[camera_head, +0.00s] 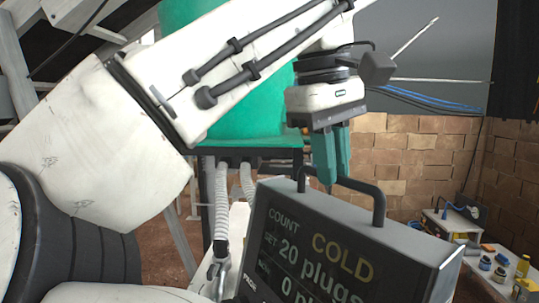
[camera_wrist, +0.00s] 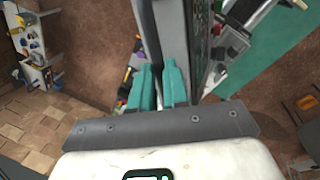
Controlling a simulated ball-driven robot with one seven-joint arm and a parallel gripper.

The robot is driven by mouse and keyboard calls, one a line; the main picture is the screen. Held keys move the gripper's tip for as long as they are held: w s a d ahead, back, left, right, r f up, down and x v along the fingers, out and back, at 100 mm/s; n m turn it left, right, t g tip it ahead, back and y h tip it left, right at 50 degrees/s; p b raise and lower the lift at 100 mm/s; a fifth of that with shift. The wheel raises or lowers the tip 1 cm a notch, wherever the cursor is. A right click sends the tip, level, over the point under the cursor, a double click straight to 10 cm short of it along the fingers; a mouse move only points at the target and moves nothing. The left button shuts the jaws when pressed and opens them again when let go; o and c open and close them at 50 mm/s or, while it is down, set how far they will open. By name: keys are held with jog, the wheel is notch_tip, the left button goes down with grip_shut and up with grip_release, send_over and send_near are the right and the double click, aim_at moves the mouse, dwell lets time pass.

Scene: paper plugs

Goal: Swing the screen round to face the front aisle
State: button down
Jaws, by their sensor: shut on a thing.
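The screen (camera_head: 300,245) is a dark display in a grey case, low in the middle of the head view. It shows the words COUNT, COLD and "20 plugs". Its lit face is turned towards the lower left of the picture, and its lower part is cut off. A black bar handle (camera_head: 366,187) rises from its top edge. My gripper (camera_head: 330,172), with teal fingers, is shut on this handle from above. In the wrist view my gripper (camera_wrist: 158,88) shows two teal fingers close together against the grey case (camera_wrist: 172,40); the grip itself is partly hidden.
A green drum (camera_head: 220,105) on a dark frame stands behind my arm. A brick wall (camera_head: 410,155) is at the back right. A small bench with bottles and tools (camera_head: 500,268) stands at the lower right. Bare brown floor shows in the wrist view (camera_wrist: 90,50).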

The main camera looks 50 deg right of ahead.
jog(key=shift+s+m, duration=0.25)
jog(key=shift+m, duration=0.25)
jog(key=c, duration=1.1)
grip_release()
jog(key=shift+w+a+r+p, duration=0.15)
jog(key=shift+a+r+p, duration=0.2)
jog(key=shift+r+p, duration=1)
jog(key=shift+w+a+r+p, duration=0.1)
jog(key=shift+a+r+p, duration=0.3)
jog(key=shift+r, duration=1.8)
jog(key=shift+w+a+r+p, duration=0.15)
jog(key=shift+a+r+p, duration=0.15)
jog(key=shift+r+p, duration=1.05)
jog(key=shift+r+b, duration=0.35)
jog(key=shift+b, duration=0.05)
